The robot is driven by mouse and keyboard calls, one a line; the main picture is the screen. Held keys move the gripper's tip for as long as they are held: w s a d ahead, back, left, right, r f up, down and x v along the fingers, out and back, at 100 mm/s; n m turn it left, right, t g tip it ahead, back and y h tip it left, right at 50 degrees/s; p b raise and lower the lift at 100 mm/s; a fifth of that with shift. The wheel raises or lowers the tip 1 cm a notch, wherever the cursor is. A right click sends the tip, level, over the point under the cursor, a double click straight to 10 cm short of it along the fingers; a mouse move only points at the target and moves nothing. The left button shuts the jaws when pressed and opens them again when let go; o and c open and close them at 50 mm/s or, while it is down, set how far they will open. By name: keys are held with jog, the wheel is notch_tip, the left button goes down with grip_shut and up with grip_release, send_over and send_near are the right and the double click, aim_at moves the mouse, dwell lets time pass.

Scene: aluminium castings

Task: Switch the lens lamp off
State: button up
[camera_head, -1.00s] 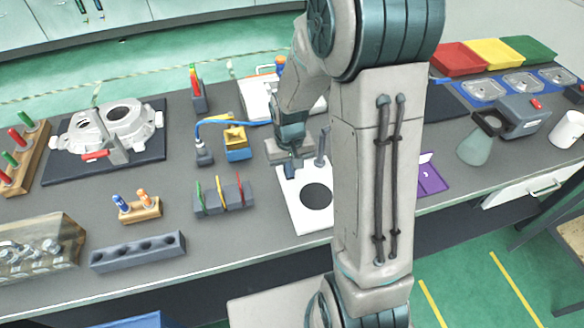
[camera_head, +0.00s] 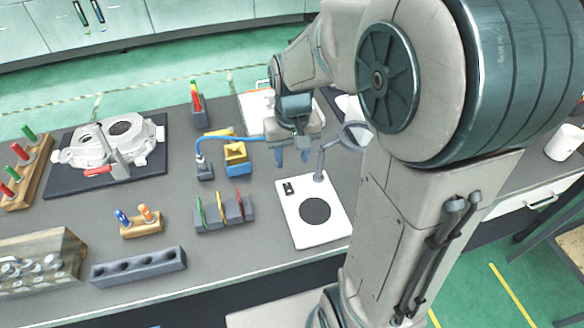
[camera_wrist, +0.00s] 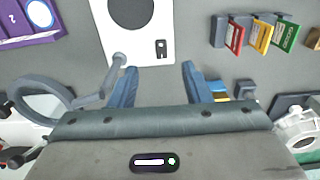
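The lens lamp (camera_head: 329,236) has a white base plate with a black disc, a grey bent arm and a round lens head (camera_head: 357,134). Its base also shows in the wrist view (camera_wrist: 101,18). A small black switch (camera_head: 289,188) sits on the base's far left corner; in the wrist view the switch (camera_wrist: 162,49) has a pale mark. I cannot tell whether the lamp is lit. My gripper (camera_head: 292,156) is open and empty, above and behind the switch, left of the lens head. In the wrist view its fingers (camera_wrist: 159,70) are apart, with the lamp arm close beside one finger.
Left of the lamp stand a grey rack with coloured plates (camera_head: 224,213), a yellow-blue block (camera_head: 237,158) and a blue cable (camera_head: 228,139). A casting (camera_head: 85,150) lies on a dark mat farther left. A purple tray (camera_wrist: 35,35) lies right of the lamp. Bare table surrounds the base's front left.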

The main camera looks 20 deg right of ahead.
send_over(287, 184)
notch_tip(287, 184, down, 14)
jog(key=shift+f, duration=0.2)
dwell(0.4)
